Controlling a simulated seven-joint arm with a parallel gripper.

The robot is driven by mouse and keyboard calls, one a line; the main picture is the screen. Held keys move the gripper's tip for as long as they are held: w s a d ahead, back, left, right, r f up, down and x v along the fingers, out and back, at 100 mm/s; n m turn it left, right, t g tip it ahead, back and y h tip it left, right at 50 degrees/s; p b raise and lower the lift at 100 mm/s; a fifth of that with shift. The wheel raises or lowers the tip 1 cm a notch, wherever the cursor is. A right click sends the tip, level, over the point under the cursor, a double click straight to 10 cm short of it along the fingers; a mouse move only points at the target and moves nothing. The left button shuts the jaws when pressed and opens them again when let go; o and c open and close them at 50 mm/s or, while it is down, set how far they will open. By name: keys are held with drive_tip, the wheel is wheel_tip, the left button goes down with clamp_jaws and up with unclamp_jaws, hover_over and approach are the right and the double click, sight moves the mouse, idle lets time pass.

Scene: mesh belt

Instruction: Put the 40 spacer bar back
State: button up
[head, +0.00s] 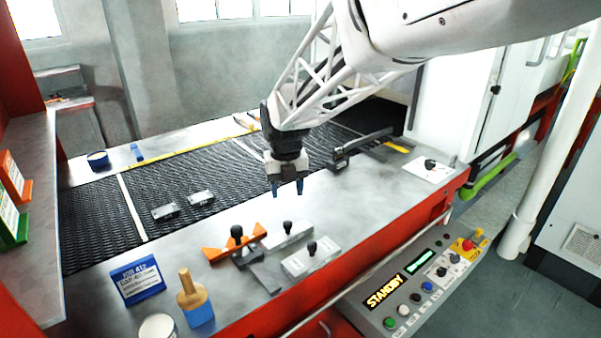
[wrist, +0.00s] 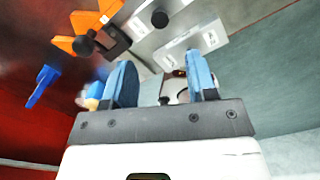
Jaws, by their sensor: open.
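My gripper (head: 287,190) hangs open and empty above the steel ledge, behind the knobbed bars; its blue fingertips also show in the wrist view (wrist: 162,80). Two light grey bars with black knobs lie side by side on the ledge: a rear one (head: 283,237) and a front one (head: 316,263). Both appear at the top of the wrist view, apart from the fingers. Their labels are too small to read, so I cannot tell which is the 40 spacer bar.
Two small metal blocks (head: 165,211) (head: 201,198) lie on the black mesh belt (head: 95,210). A blue job card (head: 138,283), a wooden-handled brush (head: 194,298) and a white-topped round container (head: 158,328) stand front left. A control panel (head: 420,285) reads STANDBY.

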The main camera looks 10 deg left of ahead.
idle(0.4)
drive_tip(key=s+d+r+m+t, duration=0.1)
drive_tip(key=s+d+r+m, duration=0.2)
drive_tip(key=s+d+m, duration=0.5)
drive_tip(key=s+d+r+m, duration=0.3)
drive_tip(key=s+d+m, duration=0.2)
drive_tip(key=d+m, duration=0.65)
drive_tip(key=s+d+f+m, duration=0.1)
drive_tip(key=s+d+m, duration=0.4)
drive_tip(key=s+m, duration=0.3)
drive_tip(key=s+d+f+m+t, duration=0.1)
drive_tip(key=s+d+m, duration=0.4)
drive_tip(key=s+m, duration=0.4)
drive_tip(key=shift+d+f+m+t, duration=0.15)
drive_tip(key=shift+d+m+t, duration=0.2)
drive_tip(key=shift+m, duration=1.3)
